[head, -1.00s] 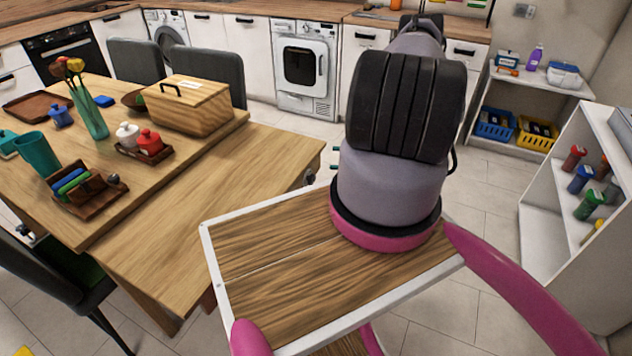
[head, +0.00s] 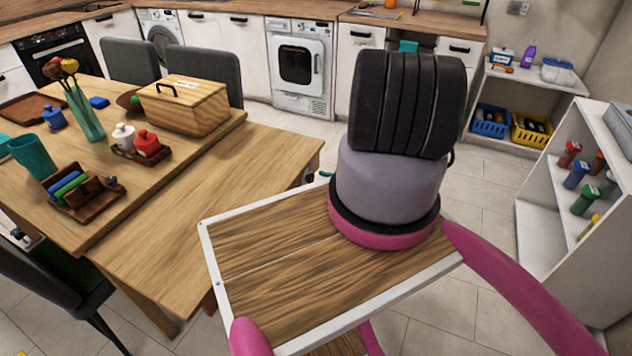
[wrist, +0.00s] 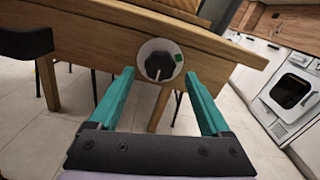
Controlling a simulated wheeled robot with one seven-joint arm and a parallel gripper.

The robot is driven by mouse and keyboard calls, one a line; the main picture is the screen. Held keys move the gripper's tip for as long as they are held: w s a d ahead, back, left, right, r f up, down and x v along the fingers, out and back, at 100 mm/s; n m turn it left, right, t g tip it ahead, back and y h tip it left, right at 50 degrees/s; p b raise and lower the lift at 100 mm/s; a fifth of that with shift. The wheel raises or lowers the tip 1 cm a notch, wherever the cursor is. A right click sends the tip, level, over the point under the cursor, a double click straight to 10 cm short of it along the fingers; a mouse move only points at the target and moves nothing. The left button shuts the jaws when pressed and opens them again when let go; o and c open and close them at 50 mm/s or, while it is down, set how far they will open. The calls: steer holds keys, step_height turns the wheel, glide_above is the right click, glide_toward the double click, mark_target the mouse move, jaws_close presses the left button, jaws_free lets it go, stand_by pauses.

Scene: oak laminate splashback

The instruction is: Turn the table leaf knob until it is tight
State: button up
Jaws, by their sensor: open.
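The table leaf knob (wrist: 160,66) shows in the wrist view as a black dial with a pale pointer line on a round light plate, set on the edge of the wooden table leaf (wrist: 95,45). A small green mark sits at the plate's right side. My gripper (wrist: 160,85) is open, its two teal fingers spread to either side below the knob, with nothing between them. In the wrist view the knob appears beyond the fingertips; I cannot tell the exact gap. In the head view the leaf (head: 215,185) is at the left of my arm, and the knob is mostly hidden.
The table (head: 60,215) carries a wooden box (head: 185,108), a teal cup (head: 33,157), a vase and a condiment tray. Dark chairs (head: 205,72) stand behind and at the front left. A white shelf (head: 560,210) with jars stands at the right. Tiled floor between is open.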

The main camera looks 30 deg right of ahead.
steer(key=shift+x, duration=1.2)
jaws_close()
